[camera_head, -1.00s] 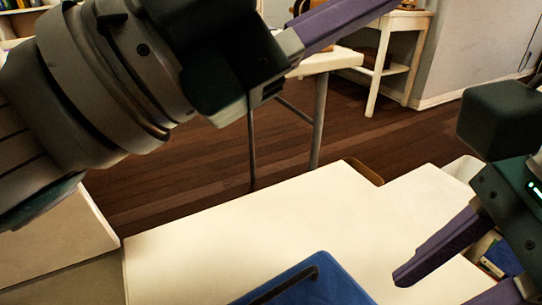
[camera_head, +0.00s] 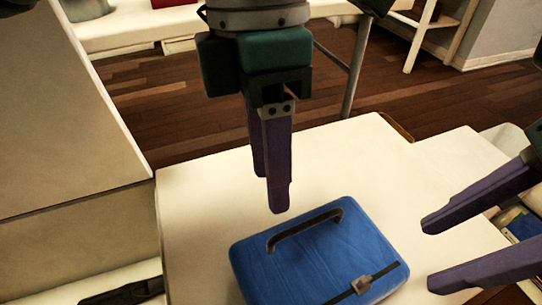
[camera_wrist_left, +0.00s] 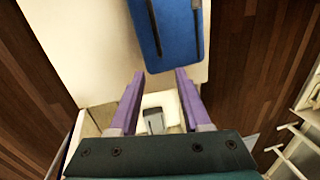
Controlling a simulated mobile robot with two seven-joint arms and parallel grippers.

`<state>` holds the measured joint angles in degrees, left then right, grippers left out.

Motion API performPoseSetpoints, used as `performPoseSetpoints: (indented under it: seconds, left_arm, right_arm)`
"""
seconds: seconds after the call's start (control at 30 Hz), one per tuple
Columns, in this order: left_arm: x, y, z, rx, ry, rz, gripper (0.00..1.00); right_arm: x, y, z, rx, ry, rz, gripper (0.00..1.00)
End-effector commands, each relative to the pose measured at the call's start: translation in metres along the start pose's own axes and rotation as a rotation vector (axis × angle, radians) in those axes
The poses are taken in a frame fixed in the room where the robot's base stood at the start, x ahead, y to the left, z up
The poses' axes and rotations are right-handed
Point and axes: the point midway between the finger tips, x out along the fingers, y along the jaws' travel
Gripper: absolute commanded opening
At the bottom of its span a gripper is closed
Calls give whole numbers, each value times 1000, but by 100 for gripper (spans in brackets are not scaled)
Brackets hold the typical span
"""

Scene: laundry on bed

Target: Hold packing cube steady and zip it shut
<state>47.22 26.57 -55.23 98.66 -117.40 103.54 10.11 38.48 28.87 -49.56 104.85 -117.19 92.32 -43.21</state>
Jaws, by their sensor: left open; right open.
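The blue packing cube (camera_head: 310,262) lies flat on the cream tabletop (camera_head: 200,195). A black handle (camera_head: 303,229) runs along its far side. A dark zip strip with a grey slider (camera_head: 362,285) is near its front right corner. The cube also shows at the top of the left wrist view (camera_wrist_left: 175,35). My left gripper (camera_head: 268,192) points down, open and empty, just beyond the cube's far edge in the head view; contact is not visible. My right gripper (camera_head: 431,255) is open and empty, to the right of the cube.
A cream panel or cabinet (camera_head: 60,110) stands at the left. A white bin with colourful items (camera_head: 515,220) is behind my right gripper. Wooden floor (camera_head: 150,115) lies beyond the table. The tabletop is clear behind the cube.

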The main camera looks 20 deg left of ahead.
Motion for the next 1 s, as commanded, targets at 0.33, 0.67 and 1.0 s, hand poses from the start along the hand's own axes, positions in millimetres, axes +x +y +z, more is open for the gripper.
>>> performPoseSetpoints:
  seconds: [0.33, 0.67, 1.0]
  left_arm:
    - [57, -1, -1, -2, 6, -1, 48]
    - [94, 0, -1, -2, 2, 1, 48]
    - [96, 0, 0, -1, 1, 1, 43]
  right_arm:
    - [0, 0, 0, 0, 0, 0, 50]
    - [0, 0, 0, 0, 0, 0, 50]
    - [0, 0, 0, 0, 0, 0, 50]
